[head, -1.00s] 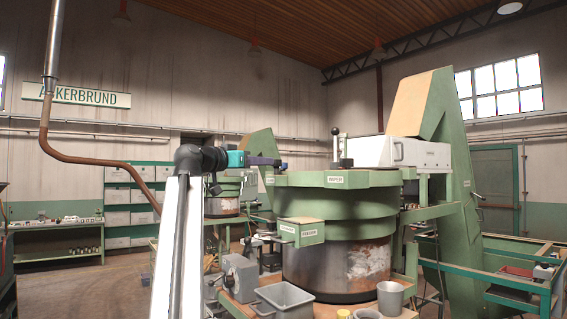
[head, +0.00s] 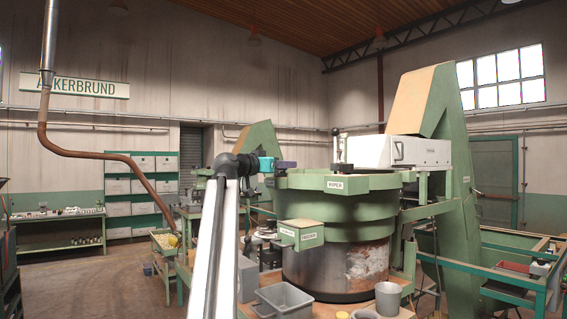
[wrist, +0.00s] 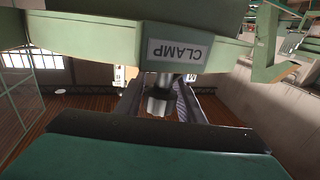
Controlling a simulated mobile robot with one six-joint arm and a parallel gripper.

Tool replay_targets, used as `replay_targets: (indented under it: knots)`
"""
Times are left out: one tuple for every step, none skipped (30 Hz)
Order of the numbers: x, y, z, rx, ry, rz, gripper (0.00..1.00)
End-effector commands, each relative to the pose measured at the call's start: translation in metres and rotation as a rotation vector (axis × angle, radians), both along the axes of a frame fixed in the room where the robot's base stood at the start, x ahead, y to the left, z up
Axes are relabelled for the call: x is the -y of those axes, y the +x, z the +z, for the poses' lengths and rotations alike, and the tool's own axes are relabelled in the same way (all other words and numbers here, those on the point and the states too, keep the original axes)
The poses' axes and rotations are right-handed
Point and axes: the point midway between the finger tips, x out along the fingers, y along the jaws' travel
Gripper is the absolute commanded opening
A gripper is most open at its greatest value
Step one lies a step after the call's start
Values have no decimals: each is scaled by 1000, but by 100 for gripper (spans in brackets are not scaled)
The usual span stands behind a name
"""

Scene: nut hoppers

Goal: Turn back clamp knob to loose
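The fingers look apart, with a small gap on the left; contact on the right is unclear. In the head view my gripper (head: 287,164) is at the far left rim of the big green bowl (head: 345,207). The knob is not discernible there.
A small green box (head: 301,234) juts from the bowl's front. A grey bin (head: 283,301) and a grey cup (head: 389,298) stand below. A black-handled lever (head: 337,146) and a white box (head: 398,152) are beyond the rim. A second green machine stands behind my gripper.

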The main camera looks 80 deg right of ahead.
Motion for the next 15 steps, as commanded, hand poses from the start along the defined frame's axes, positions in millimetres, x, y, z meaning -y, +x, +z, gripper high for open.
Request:
replay_targets:
  knots:
    - [1, -1, 0, 0, 0, 0, 35]
    - [2, -1, 0, 0, 0, 0, 35]
    - [2, -1, 0, 1, -1, 0, 35]
    - [2, -1, 0, 1, -1, 0, 35]
    - [2, -1, 0, 1, -1, 0, 35]
    - [2, -1, 0, 1, -1, 0, 35]
    - [2, -1, 0, 1, -1, 0, 35]
    - [2, -1, 0, 1, -1, 0, 35]
    - [2, -1, 0, 1, -1, 0, 35]
    - [2, -1, 0, 1, -1, 0, 35]
    - [2, -1, 0, 1, -1, 0, 30]
    - [2, -1, 0, 1, -1, 0, 23]
    - [2, -1, 0, 1, -1, 0, 18]
    - [2, -1, 0, 1, -1, 0, 13]
    - [2, -1, 0, 1, -1, 0, 6]
